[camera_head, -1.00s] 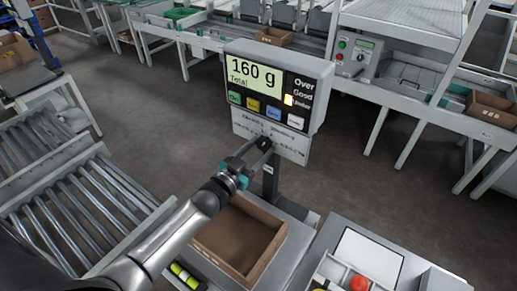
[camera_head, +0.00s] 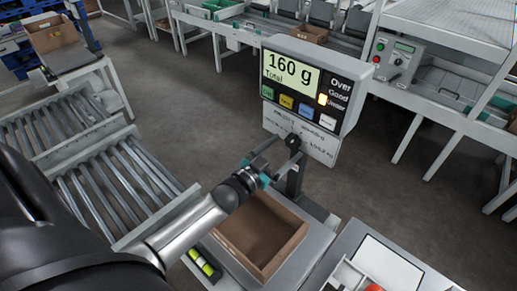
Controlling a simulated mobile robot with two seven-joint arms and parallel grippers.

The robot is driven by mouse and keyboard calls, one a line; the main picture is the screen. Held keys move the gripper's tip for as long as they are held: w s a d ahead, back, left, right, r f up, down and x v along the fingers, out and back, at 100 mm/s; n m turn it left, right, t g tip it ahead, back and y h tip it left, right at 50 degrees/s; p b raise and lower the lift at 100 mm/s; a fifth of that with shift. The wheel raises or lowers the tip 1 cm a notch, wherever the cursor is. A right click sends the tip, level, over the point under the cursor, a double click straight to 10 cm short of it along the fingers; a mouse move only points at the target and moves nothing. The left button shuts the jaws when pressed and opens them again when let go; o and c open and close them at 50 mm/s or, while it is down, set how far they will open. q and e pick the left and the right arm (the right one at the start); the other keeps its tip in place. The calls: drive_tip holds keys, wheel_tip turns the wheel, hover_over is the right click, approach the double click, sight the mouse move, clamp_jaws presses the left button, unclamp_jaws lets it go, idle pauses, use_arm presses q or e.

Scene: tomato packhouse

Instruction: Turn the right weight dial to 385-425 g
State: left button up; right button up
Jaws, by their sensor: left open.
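A weighing display (camera_head: 308,85) stands on a post and reads "160 g Total", with the lamp beside "Under" lit. Below it is a pale plate (camera_head: 322,151) with small printed labels, too small to read. A dark knob-like shape (camera_head: 292,141) shows at the plate, partly behind my gripper; I cannot tell which dial it is, or where it points. My left gripper (camera_head: 277,153) is open, its fingers spread and directed at the lower part of the plate, with nothing between them. Contact with a dial cannot be made out. My right gripper is not in view.
An open cardboard box (camera_head: 252,270) sits below my left gripper. Roller conveyors (camera_head: 110,190) are on the left. A bench with a grey control box (camera_head: 397,58) is at the back right. The floor behind the display is clear.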

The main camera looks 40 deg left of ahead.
use_arm(q)
drive_tip(key=s+a+p, duration=0.1)
drive_tip(key=s+a, duration=0.1)
drive_tip(key=s, duration=1.1)
drive_tip(key=shift+s, duration=0.25)
